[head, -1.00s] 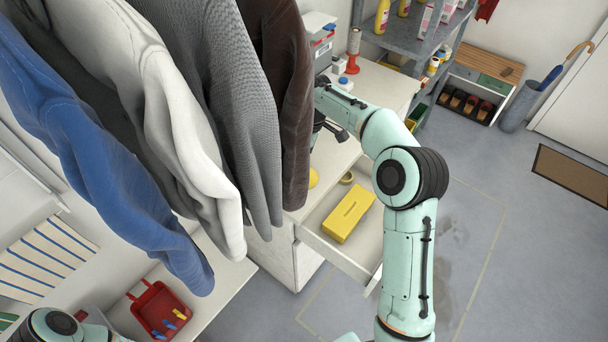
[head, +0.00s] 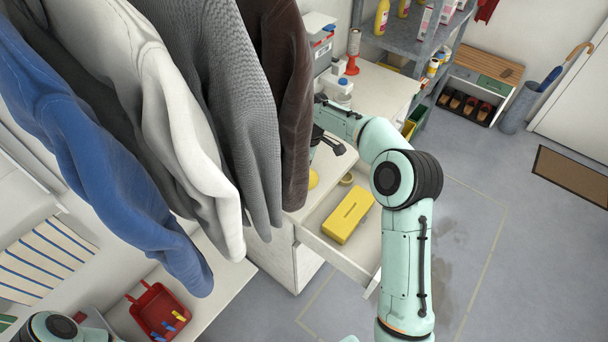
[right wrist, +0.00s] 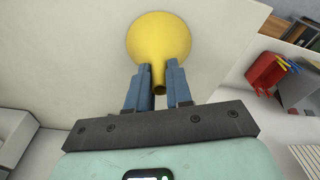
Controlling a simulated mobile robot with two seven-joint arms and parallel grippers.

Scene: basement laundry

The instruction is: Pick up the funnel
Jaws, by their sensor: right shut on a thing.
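The yellow funnel (right wrist: 160,45) shows in the right wrist view with its wide cone pointing away from me and its narrow spout toward me. The blue fingers of my right gripper (right wrist: 158,88) are shut on the spout, one on each side. In the head view only a small yellow edge of the funnel (head: 313,179) shows beside the dark brown sleeve; the hanging clothes hide the rest and my right fingertips. I cannot tell whether the funnel touches the surface below. Only part of my left arm shows at the lower left; its gripper is out of view.
Hanging clothes (head: 255,110) crowd my right gripper on the left. An open drawer (head: 325,240) holds a yellow box (head: 348,215) and a tape roll (head: 346,179). A red spool (head: 352,66) stands on the counter. A red dustpan-like tray (head: 158,308) lies lower left.

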